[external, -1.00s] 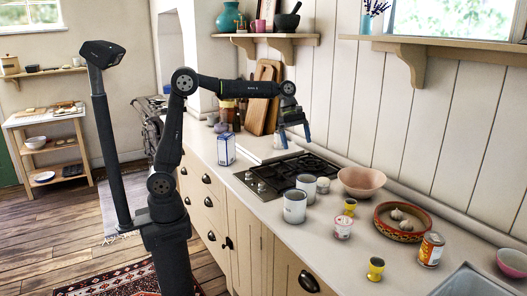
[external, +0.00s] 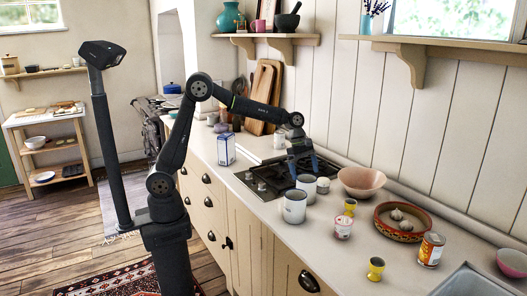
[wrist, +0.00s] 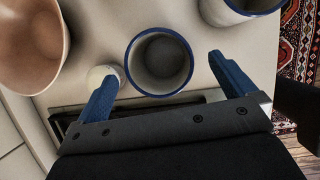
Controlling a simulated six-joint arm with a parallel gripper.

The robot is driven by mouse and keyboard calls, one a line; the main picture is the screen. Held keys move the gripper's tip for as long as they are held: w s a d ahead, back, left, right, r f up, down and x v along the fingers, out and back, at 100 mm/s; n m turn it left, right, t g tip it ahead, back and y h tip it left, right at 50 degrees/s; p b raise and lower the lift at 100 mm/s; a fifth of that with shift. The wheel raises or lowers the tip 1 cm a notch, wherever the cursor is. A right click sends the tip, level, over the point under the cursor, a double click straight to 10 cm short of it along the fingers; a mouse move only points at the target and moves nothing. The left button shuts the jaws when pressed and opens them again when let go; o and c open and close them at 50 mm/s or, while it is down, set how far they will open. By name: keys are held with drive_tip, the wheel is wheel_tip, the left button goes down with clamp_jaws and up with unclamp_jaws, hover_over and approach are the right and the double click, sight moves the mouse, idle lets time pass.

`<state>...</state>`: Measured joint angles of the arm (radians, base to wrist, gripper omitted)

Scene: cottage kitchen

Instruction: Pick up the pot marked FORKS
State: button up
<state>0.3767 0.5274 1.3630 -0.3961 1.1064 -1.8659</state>
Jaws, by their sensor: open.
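Two white enamel pots with blue rims stand on the counter. In the external view one pot (external: 306,188) is just below my gripper (external: 303,170), and the other pot (external: 294,208) is nearer the counter's front edge. No marking is legible on either, so I cannot tell which says FORKS. In the wrist view the first pot (wrist: 160,62) appears between the blue fingers of my gripper (wrist: 162,68), which is open and empty above it. The second pot (wrist: 236,10) is cut off at the top right. The pots' side faces are mostly hidden there.
A small white cup (external: 323,185) stands close beside the pot under my gripper; it shows near the left finger in the wrist view (wrist: 98,76). A pinkish bowl (external: 362,182) is near the wall. The hob (external: 268,180) lies behind. Yellow egg cups and a can (external: 431,249) are farther right.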

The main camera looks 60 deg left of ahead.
sight(307, 180)
drive_tip(key=x, duration=0.4)
drive_tip(key=shift+w+a+f, duration=0.15)
drive_tip(key=shift+f, duration=0.2)
drive_tip(key=c, duration=1.7)
